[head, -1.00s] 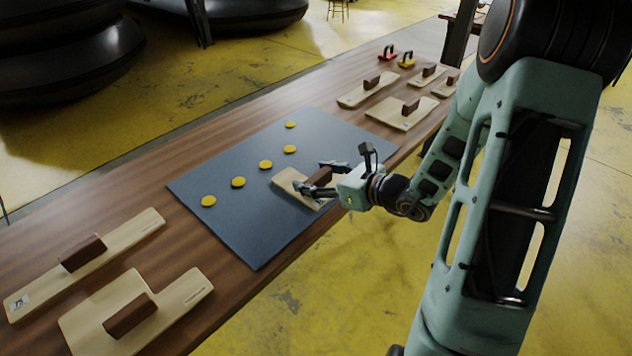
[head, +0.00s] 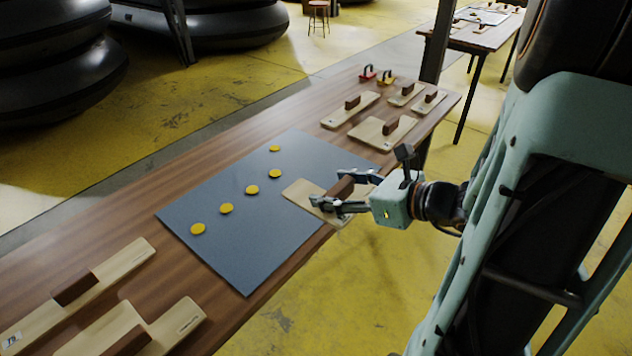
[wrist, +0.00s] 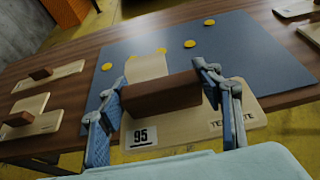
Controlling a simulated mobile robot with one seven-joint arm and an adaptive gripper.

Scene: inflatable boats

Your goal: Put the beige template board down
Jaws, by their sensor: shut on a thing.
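The beige template board (head: 299,192) has a brown block handle (head: 341,188) and lies over the front right part of the blue-grey mat (head: 240,250). Its near end reaches past the table's front edge in the head view. Whether it touches the mat or hangs just above it, I cannot tell. My gripper (head: 343,191) is shut on the handle, one finger on each side. In the wrist view the board (wrist: 150,66) shows a "95" label and printed lettering, and the handle (wrist: 160,94) sits between the fingers (wrist: 160,88).
Several yellow discs (head: 252,190) lie in a row on the mat. Other beige boards with brown handles lie at the near left (head: 120,262) and far end (head: 383,133) of the wooden table (head: 130,220). Red (head: 367,73) and yellow (head: 386,79) handled items stand behind.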

